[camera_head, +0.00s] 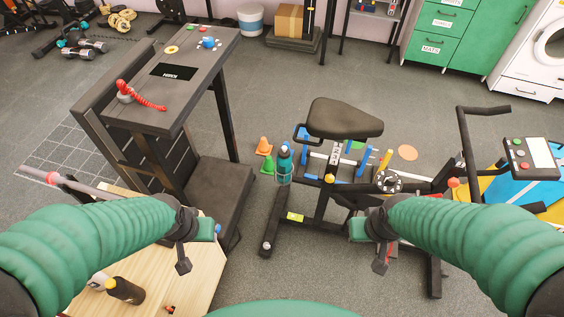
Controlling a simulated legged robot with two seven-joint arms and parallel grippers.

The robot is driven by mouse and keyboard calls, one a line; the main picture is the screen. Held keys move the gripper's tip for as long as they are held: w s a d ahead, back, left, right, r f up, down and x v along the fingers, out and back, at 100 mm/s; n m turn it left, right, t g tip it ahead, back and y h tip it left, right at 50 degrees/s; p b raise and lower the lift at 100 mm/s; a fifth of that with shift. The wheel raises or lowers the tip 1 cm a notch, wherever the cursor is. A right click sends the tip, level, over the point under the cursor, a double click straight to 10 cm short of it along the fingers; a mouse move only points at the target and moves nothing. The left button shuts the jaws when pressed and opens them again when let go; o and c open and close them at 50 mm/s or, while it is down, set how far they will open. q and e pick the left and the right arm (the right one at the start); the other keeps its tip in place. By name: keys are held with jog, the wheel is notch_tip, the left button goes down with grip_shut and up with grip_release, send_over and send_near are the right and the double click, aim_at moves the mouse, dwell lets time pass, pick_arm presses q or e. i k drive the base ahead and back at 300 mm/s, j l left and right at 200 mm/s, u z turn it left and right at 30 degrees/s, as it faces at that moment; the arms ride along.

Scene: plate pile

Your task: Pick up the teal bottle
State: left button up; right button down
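The exercise bike (345,118) fills the right. A dark desk-like stand (190,60) is at left. A wooden table (205,285) with a dark bottle (125,291) is lower left.

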aim_at(284, 160)
jog(key=i+l+u, duration=0.1)
jog(key=u, duration=0.3)
jog(key=i+l+u, duration=0.2)
jog(key=u, duration=0.15)
jog(key=i+l+u, duration=0.2)
jog(key=u, duration=0.2)
jog(key=i+l, duration=0.05)
jog(key=i, duration=0.05)
